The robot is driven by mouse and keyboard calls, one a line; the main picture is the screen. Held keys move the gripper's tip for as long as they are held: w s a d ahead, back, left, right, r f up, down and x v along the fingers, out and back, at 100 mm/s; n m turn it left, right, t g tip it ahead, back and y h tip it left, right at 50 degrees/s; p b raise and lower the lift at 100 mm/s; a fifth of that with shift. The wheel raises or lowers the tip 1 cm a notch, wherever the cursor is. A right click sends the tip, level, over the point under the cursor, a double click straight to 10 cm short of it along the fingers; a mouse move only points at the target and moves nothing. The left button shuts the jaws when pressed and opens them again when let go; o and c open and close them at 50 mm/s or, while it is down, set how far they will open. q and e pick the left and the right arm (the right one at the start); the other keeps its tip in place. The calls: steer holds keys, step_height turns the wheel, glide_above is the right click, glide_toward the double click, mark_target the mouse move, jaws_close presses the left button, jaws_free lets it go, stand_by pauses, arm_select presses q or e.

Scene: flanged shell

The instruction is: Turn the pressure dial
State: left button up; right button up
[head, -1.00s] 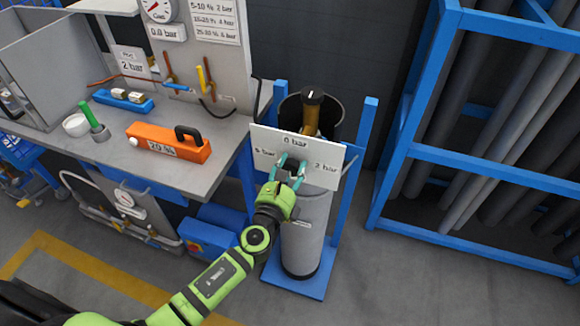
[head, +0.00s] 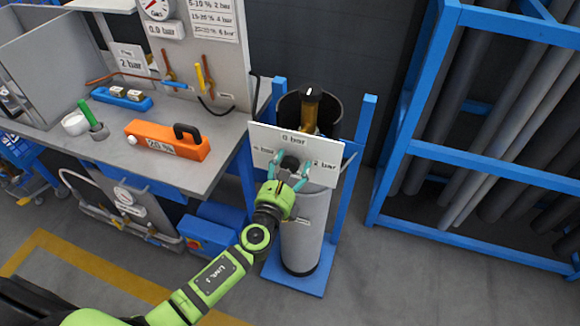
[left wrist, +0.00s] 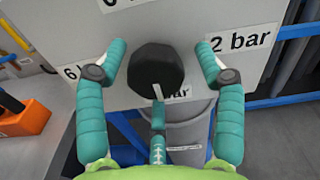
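The pressure dial is a dark knob (left wrist: 155,72) with a white pointer mark at its lower edge in the left wrist view. It sits on a white plate (head: 325,150) on the gas cylinder. The plate reads 0 bar at top, 2 bar at right and 6 bar at left; the bottom label's number is hidden by a finger. The pointer faces that bottom label. My left gripper (left wrist: 158,65) is open, with teal fingers either side of the knob and visible gaps; a third finger lies below it. My right gripper is not in view.
A grey cylinder (head: 304,235) stands in a blue frame (head: 361,125). A bench at left holds an orange block (head: 165,141) marked 20 %. A panel display (head: 163,30) reads 0.0 bar. A blue pipe rack (head: 480,160) stands right, with bare floor between.

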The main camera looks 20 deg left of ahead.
arm_select(q)
steer(key=s, duration=1.2)
steer(key=shift+a, duration=0.25)
